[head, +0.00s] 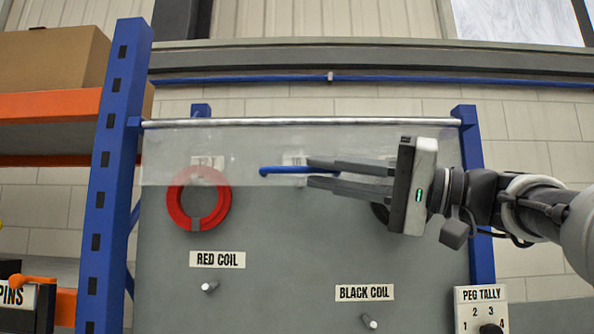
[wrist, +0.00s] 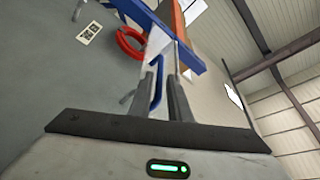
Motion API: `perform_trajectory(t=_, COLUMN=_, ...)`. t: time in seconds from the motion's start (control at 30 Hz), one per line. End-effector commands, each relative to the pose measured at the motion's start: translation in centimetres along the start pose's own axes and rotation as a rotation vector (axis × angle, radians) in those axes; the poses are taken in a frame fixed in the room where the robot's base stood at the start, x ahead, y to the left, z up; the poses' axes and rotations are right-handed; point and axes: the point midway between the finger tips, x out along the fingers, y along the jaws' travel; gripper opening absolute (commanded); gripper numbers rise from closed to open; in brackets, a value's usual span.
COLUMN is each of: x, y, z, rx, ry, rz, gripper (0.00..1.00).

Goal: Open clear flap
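The clear flap (head: 235,145) hangs from a metal rod in front of the upper part of a grey board in the head view. A blue bar handle (head: 285,170) runs across its lower part; it also shows in the wrist view (wrist: 157,90). My gripper (head: 309,173) reaches in from the right, with its fingers at the handle's right end. In the wrist view the fingers (wrist: 165,78) are apart, with the blue handle between them, closer to the left finger. I cannot tell whether either finger touches it. Part of the handle is hidden by the fingers.
A red coil (head: 172,208) hangs on the board, its top behind the flap. A black coil (head: 379,213) is mostly hidden behind my gripper. Pegs (head: 210,286) stick out below. Blue posts (head: 105,190) flank the board; a shelf with a cardboard box (head: 50,65) stands left.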

Motion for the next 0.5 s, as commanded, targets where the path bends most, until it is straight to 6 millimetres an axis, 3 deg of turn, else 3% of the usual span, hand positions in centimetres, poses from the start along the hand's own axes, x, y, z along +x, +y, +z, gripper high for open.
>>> perform_trajectory(t=0.2, x=3.1, y=0.0, z=0.0, rx=0.0, ry=-0.001, rz=0.0, gripper=0.17)
perform_trajectory(t=0.5, x=4.0, y=0.0, z=0.0, rx=-0.001, ry=0.001, rz=0.001, gripper=0.17)
